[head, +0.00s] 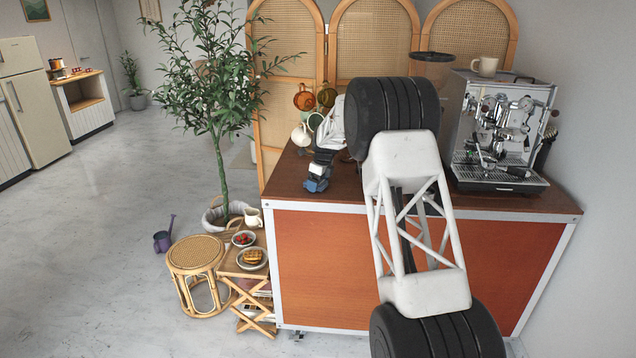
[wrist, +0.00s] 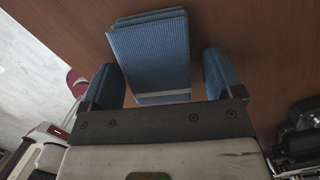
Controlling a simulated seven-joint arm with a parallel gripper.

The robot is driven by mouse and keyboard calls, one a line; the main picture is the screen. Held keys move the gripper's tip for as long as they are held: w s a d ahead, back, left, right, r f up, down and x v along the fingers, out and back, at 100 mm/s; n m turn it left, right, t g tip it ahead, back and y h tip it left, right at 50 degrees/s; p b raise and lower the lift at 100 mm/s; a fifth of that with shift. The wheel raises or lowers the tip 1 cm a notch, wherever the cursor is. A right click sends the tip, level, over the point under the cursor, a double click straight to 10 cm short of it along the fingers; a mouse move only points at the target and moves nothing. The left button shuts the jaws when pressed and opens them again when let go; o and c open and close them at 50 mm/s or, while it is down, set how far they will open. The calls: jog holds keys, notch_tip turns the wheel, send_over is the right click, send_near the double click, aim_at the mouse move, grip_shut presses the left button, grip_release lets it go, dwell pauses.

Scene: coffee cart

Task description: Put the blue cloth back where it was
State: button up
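The blue cloth (wrist: 150,55) is a folded, ribbed pad lying on the brown counter top in the wrist view. My gripper (wrist: 162,78) is open, with one blue-padded finger to the left of the cloth and one to its right. Gaps show between the fingers and the cloth, and the cloth reaches out past the fingertips. In the head view my gripper (head: 318,181) is low over the counter's front left part. A small blue patch shows there, and I cannot tell cloth from finger pads.
Several mugs hang close behind my gripper, among them a white mug (head: 300,135) and a brown mug (head: 304,97). An espresso machine (head: 500,130) stands at the counter's right. The counter's front edge (head: 400,210) is close. A side table with a waffle plate (head: 252,258) stands left below.

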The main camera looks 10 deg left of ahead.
aim_at(324, 183)
notch_tip(324, 183, up, 12)
jog(key=d, duration=0.2)
jog(key=shift+s, duration=0.45)
dwell(0.4)
jog(key=shift+d+r, duration=0.1)
dwell(0.7)
jog(key=s+d+r+n, duration=0.4)
jog(key=s+d+r, duration=0.2)
jog(key=s, duration=0.6)
jog(key=s+d+r+n+t+h, duration=0.1)
jog(key=s+d+r+n, duration=0.2)
jog(key=s+d+r, duration=0.55)
jog(key=s+d+r+n, duration=0.4)
jog(key=s, duration=1.1)
jog(key=s+d+f+n, duration=0.3)
jog(key=s, duration=1)
jog(key=s+d+f+n, duration=0.3)
jog(key=s+n, duration=0.1)
jog(key=s, duration=1)
jog(key=s+d+f+n+h, duration=0.1)
jog(key=s+d+f+n, duration=0.2)
jog(key=s, duration=1)
jog(key=shift+s+d+f+n+t, duration=0.2)
jog(key=shift+s+f+n+t, duration=0.15)
jog(key=shift+n, duration=0.25)
